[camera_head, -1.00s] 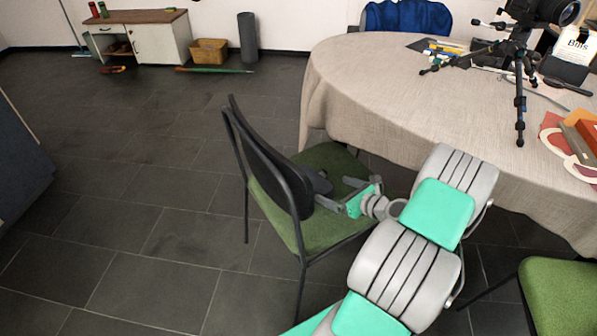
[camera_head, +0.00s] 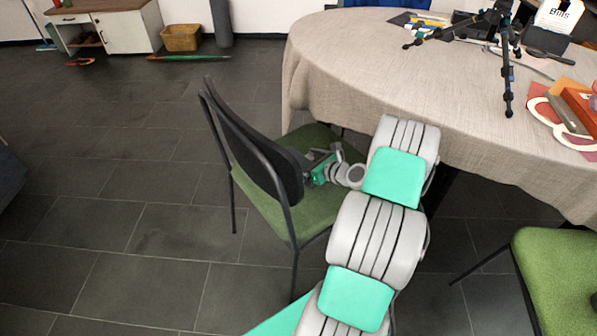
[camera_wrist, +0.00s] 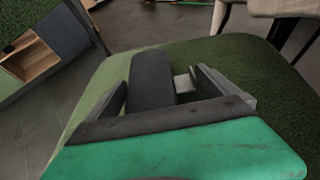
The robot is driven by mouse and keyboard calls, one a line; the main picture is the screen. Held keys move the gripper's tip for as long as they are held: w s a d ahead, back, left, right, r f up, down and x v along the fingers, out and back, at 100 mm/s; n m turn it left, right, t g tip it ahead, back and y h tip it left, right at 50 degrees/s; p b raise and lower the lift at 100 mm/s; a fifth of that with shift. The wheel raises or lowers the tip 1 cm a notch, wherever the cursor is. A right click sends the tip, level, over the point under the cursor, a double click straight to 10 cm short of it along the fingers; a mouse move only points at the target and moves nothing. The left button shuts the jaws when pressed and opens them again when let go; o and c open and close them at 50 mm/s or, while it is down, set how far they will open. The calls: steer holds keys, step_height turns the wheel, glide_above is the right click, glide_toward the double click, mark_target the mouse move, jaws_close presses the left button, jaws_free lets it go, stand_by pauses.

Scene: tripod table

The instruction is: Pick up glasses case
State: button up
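The glasses case (camera_wrist: 152,80) is a dark, elongated, rounded case lying on the green seat of a chair (camera_wrist: 235,55). In the wrist view my gripper (camera_wrist: 160,88) is open around it, with one finger on each side of the case. The right finger's pale pad is close to the case; whether it touches cannot be told. The near end of the case is hidden behind the gripper's body. In the head view my gripper (camera_head: 312,162) is low over the chair seat, behind the backrest's edge, and the case is hard to make out.
The chair's black backrest (camera_head: 258,150) stands left of my gripper. A round table with a beige cloth (camera_head: 360,85) is behind and right, with a tripod (camera_head: 505,60) on it. Another green chair (camera_head: 560,270) is at lower right. Open tiled floor lies left.

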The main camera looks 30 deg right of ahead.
steer(key=c, duration=1.4)
